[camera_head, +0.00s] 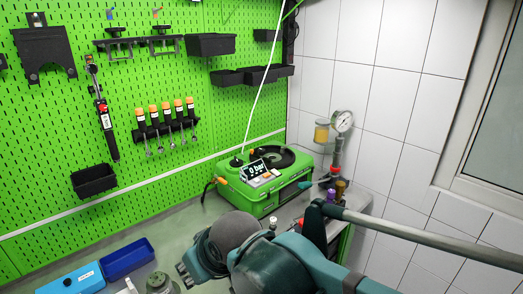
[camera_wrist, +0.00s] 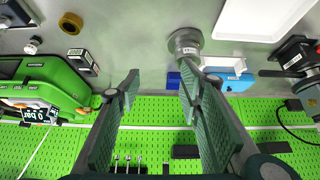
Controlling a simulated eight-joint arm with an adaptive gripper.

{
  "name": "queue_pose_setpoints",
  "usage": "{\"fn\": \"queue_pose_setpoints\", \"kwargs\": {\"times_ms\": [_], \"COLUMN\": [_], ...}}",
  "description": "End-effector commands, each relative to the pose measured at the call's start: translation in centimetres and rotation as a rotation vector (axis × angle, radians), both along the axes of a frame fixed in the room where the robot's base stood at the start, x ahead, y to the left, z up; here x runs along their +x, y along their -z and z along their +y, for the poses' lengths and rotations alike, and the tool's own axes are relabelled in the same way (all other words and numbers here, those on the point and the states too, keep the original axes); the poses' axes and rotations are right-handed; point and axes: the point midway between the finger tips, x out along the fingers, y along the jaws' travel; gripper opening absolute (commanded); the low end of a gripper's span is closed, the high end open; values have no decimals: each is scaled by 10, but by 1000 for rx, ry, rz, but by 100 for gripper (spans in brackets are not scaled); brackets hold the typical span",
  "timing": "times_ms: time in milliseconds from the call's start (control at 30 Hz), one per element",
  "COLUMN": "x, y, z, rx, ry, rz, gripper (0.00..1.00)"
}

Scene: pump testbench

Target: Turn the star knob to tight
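My gripper (camera_wrist: 159,80) is open, with its two green-padded fingers apart and nothing between the tips. In the head view my gripper (camera_head: 188,272) is low over the bench, partly hidden by my arm. A round grey metal fitting (camera_wrist: 185,41) stands on the bench just beyond the right fingertip in the wrist view. A grey fitting that looks like the same one (camera_head: 160,283) shows at the bottom of the head view. A small pale knob-like part (camera_wrist: 32,45) lies at the left in the wrist view. I cannot tell for sure which part is the star knob.
The green pump tester (camera_head: 262,185) with a "0 bar" display stands at the back right. A gauge (camera_head: 342,121) rises beside it. Blue bins (camera_head: 128,258) sit at the left. A green pegboard (camera_head: 70,150) with tools bounds the back.

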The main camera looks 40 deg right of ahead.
Motion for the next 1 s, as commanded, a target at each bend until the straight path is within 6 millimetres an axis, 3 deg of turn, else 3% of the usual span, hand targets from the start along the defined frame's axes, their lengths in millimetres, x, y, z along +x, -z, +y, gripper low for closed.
{"fn": "queue_pose_setpoints", "kwargs": {"times_ms": [367,1000], "x": [28,119], "y": [-30,-103], "z": [-17,-86], "rx": [-28,-98], "ry": [-2,-25], "rz": [38,169], "gripper": [37,37]}}
